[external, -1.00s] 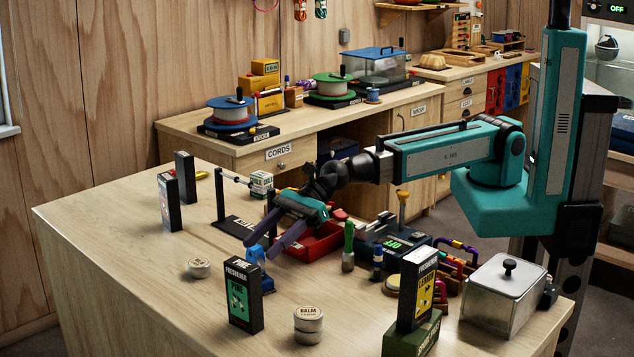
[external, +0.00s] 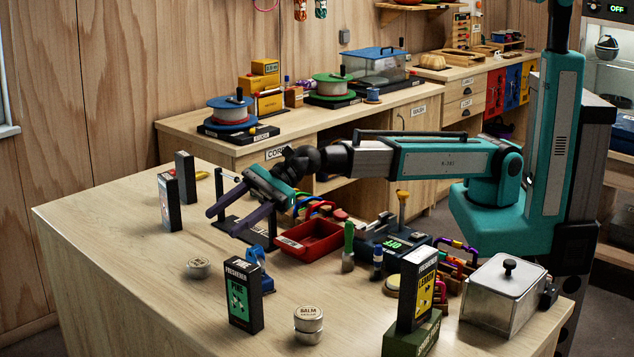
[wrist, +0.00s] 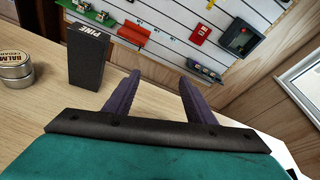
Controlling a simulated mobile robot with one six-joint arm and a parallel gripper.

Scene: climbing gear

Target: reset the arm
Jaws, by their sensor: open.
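My gripper (external: 228,217) is open and empty, held above the middle of the wooden table (external: 120,240) in the external view. Its two purple fingers point down and to the left, in front of a black stand. In the wrist view my gripper (wrist: 158,90) shows two fingers spread apart with nothing between them. My teal arm reaches in from the right.
A red tray (external: 310,240) sits to the right of my gripper. A blue item (external: 258,265), a pine box (external: 243,297) and balm tins (external: 308,322) stand nearer the front. Dark boxes (external: 168,203) stand at left. The table's left front is clear.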

